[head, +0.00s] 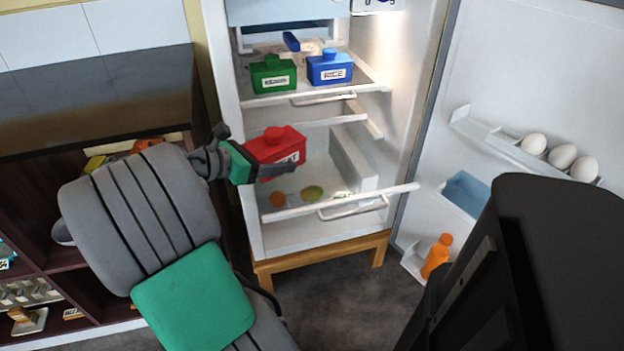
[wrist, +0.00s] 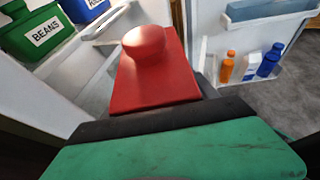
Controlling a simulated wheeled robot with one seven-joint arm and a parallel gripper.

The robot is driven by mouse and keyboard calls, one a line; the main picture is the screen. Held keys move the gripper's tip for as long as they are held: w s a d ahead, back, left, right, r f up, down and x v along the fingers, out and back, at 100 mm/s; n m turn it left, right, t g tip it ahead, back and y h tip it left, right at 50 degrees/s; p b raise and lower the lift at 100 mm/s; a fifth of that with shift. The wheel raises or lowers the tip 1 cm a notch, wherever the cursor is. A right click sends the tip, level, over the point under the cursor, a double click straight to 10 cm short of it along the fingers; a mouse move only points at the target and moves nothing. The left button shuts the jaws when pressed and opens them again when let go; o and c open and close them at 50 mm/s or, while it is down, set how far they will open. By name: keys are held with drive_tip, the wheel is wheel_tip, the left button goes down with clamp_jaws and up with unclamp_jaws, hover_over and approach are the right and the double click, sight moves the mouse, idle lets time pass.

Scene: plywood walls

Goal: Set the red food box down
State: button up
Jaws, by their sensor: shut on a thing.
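The red food box (head: 277,146) has a round knob on its lid and a white label. My gripper (head: 268,170) is shut on it at the front of the open fridge, over the lower part of the opening. In the wrist view the red box (wrist: 153,80) sits upright just beyond the dark gripper edge (wrist: 165,122). The fingertips are mostly hidden there. In the head view the box is above the lower drawer or shelf front (head: 340,203). I cannot tell whether its base touches anything.
A green box (head: 272,75) and a blue box (head: 330,69) stand on the fridge shelf above. Fruit (head: 312,192) lies low in the fridge. The open door (head: 520,90) holds eggs (head: 562,156) and an orange bottle (head: 437,256). A dark shelf unit (head: 60,220) stands left.

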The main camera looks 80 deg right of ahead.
drive_tip(key=f+b+x, duration=0.1)
drive_tip(key=b+x, duration=0.2)
drive_tip(key=x, duration=0.4)
drive_tip(key=b, duration=0.2)
hover_over(310, 183)
drive_tip(key=f, duration=0.4)
drive_tip(key=shift+w+a+f, duration=0.15)
drive_tip(key=shift+a+f, duration=0.1)
drive_tip(key=f+b, duration=0.3)
drive_tip(key=f, duration=0.1)
drive_tip(key=shift+d, duration=0.25)
drive_tip(key=shift+r, duration=0.3)
drive_tip(key=o, duration=1.8)
drive_tip(key=shift+f+p, duration=0.2)
drive_tip(key=shift+p, duration=0.15)
drive_tip(key=shift+c, duration=0.2)
